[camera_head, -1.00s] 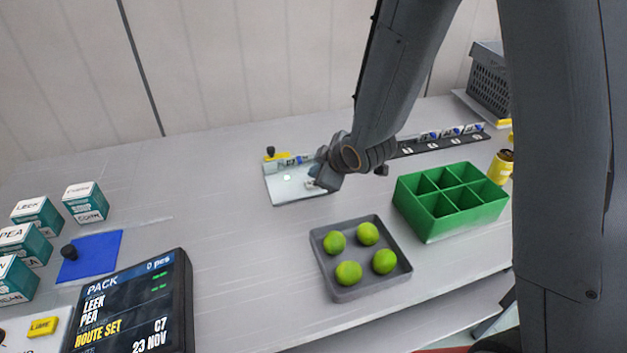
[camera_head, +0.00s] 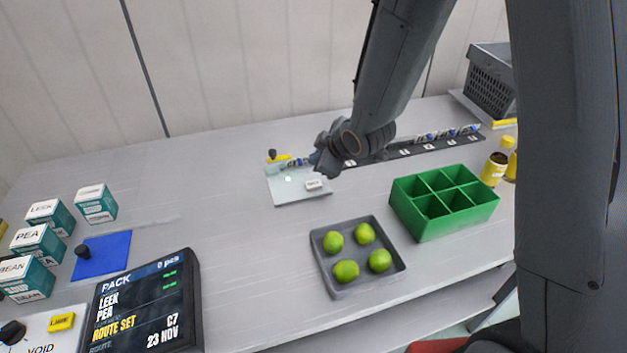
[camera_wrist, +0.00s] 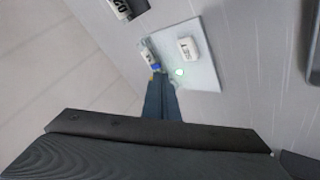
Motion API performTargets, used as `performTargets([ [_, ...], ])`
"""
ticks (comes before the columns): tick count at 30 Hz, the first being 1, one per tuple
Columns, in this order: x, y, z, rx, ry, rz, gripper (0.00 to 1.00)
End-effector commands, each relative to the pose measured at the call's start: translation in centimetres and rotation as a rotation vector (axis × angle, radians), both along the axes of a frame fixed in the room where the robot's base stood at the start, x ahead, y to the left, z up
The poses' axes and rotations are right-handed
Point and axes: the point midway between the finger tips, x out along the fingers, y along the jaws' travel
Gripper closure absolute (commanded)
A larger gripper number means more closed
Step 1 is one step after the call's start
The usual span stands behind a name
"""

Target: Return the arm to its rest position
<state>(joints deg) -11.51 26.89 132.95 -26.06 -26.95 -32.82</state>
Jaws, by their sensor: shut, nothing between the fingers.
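My gripper (camera_head: 322,168) is at the end of my arm, above the far middle of the bench, beside a pale plate (camera_head: 290,196). In the wrist view my gripper (camera_wrist: 160,82) has its fingers together with nothing between them. The plate also shows in the wrist view (camera_wrist: 208,72), with a small white tile marked SET (camera_wrist: 188,48) lying on it and a green light spot near the tile. The tile also shows in the head view (camera_head: 313,184). The gripper appears apart from the plate, above its far edge.
A grey tray (camera_head: 361,283) holds several limes. A green divided box (camera_head: 440,225) stands to its right. A dark rail (camera_head: 400,152) with tags runs behind. A dark display (camera_head: 145,305), a blue mat (camera_head: 113,246) and several teal boxes (camera_head: 38,240) are at left. The left middle bench is clear.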

Motion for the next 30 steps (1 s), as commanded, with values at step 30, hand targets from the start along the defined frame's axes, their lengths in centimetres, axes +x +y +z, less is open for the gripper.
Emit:
performTargets([
  [30, -6.3, -10.3, 0.3, 0.051, 0.295, -0.496, 1.0],
])
